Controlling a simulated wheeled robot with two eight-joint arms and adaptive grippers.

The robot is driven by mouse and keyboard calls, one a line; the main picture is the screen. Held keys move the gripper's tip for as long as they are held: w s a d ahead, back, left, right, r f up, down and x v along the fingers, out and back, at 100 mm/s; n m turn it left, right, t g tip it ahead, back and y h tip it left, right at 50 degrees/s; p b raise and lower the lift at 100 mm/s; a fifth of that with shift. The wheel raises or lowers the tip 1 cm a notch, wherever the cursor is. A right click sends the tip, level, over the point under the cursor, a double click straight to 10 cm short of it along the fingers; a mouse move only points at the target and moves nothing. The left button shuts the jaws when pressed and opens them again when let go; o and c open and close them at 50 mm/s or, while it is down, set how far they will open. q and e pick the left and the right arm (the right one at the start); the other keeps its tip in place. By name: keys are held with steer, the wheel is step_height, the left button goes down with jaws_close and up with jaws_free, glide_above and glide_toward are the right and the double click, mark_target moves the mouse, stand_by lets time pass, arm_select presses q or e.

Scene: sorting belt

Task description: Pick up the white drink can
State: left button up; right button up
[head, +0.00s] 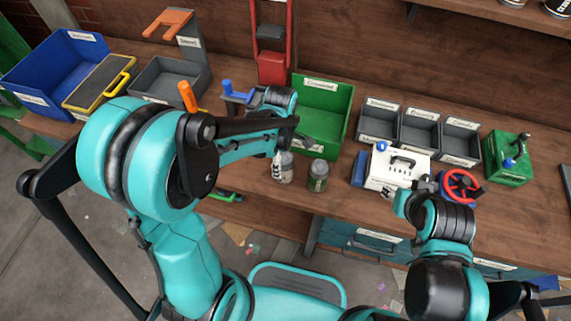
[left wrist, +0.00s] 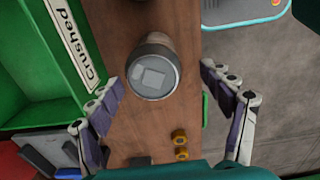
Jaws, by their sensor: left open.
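A pale can (head: 287,170), which looks like the white drink can, stands upright on the wooden bench near its front edge. A darker can (head: 318,178) stands just to its right. My left gripper (head: 279,158) is open and pointing down at the pale can, one finger partly covering it. In the left wrist view, a can (left wrist: 153,70) with a grey lid shows between and slightly beyond the open fingers, with gaps on both sides. I cannot tell which can this is. My right gripper (head: 407,197) is beside the white box; its fingers are unclear.
A green bin (head: 345,125) labelled "Crushed" stands behind the cans. Several small grey bins (head: 420,147) are right of it. A white box with a handle (head: 385,178) and a red wheel (head: 461,185) stand at the right. The bench edge is close in front of the cans.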

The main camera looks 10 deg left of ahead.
mark_target(282, 164)
arm_select(q)
steer(key=shift+f, duration=0.5)
steer(key=shift+w+f+b, duration=0.2)
steer(key=shift+f+b, duration=0.55)
steer(key=shift+f, duration=0.5)
steer(key=f+b, duration=0.1)
steer(key=f, duration=0.1)
steer(key=f+b, duration=0.1)
steer(key=f, duration=0.2)
steer(key=shift+w+d+f+b, duration=0.1)
steer(key=shift+w+f+b, duration=0.1)
steer(key=shift+b, duration=0.2)
steer(key=shift+r, duration=0.1)
steer(key=shift+c, duration=0.4)
steer(key=c, duration=0.8)
